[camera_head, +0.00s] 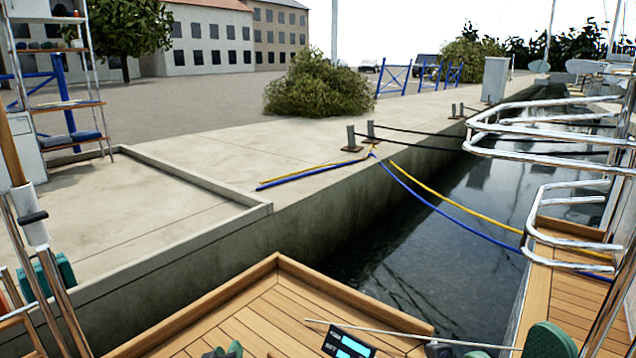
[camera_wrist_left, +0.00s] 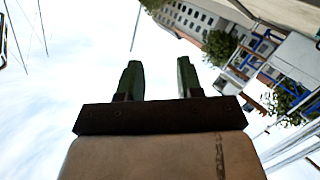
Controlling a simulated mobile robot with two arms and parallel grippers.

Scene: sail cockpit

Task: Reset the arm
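My left gripper (camera_wrist_left: 158,63) shows clearly in its wrist view. Its two dark green fingers stand apart with only pale sky between them, so it is open and empty. The rest of that arm is cut off below the picture. I cannot make out my right gripper in either view.
A wooden deck (camera_head: 262,318) with a raised rim lies in front. A dark device with a cyan display (camera_head: 348,343) and a thin rod (camera_head: 400,328) are near the bottom. Steel rails (camera_head: 540,150) stand at right. Water separates the deck from the concrete quay (camera_head: 215,150).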

